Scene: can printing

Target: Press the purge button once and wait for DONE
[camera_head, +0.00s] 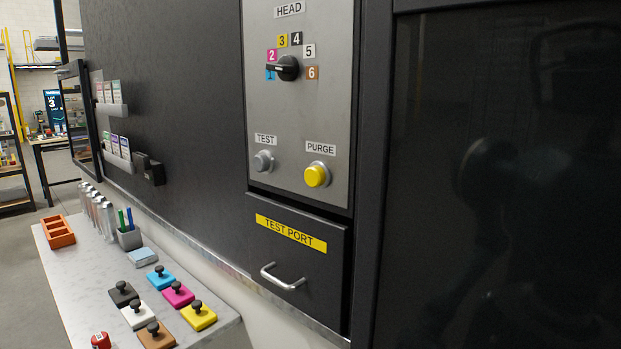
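The purge button (317,175) is a round yellow button in a metal collar, under a PURGE label (321,149) on the grey control panel (300,110). A grey TEST button (263,161) is to its left. Above them a black HEAD selector knob (287,68) sits among coloured numbers 1 to 6; its exact setting is hard to tell. No DONE sign shows in this view. Neither of my grippers is in view, and nothing touches the purge button.
Below the panel is a TEST PORT drawer (296,262) with a metal handle (283,278), closed. A grey shelf (85,285) at lower left holds several coloured knobbed blocks, a pen cup (129,238) and an orange tray (58,232). A dark glossy panel (500,200) fills the right.

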